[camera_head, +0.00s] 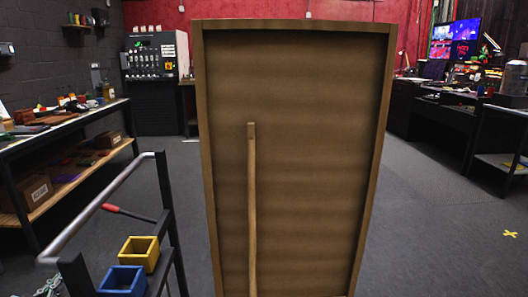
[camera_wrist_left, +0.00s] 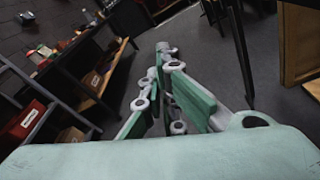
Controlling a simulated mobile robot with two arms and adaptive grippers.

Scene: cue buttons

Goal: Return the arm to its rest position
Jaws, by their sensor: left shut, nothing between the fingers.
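My left gripper (camera_wrist_left: 168,60) shows in the left wrist view with green finger pads and grey links. Its fingers come together and hold nothing. It points out over the dark floor, clear of any object. In the head view only a small grey part of my left gripper (camera_head: 48,287) shows at the bottom left edge, beside the metal cart. My right gripper is in neither view.
A tall wooden panel (camera_head: 320,120) with a wooden strip stands directly ahead. A metal-railed cart (camera_head: 100,205) at left holds a yellow bin (camera_head: 139,253) and a blue bin (camera_head: 122,281). A cluttered workbench (camera_head: 75,128) lies beyond. Floor at right is open.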

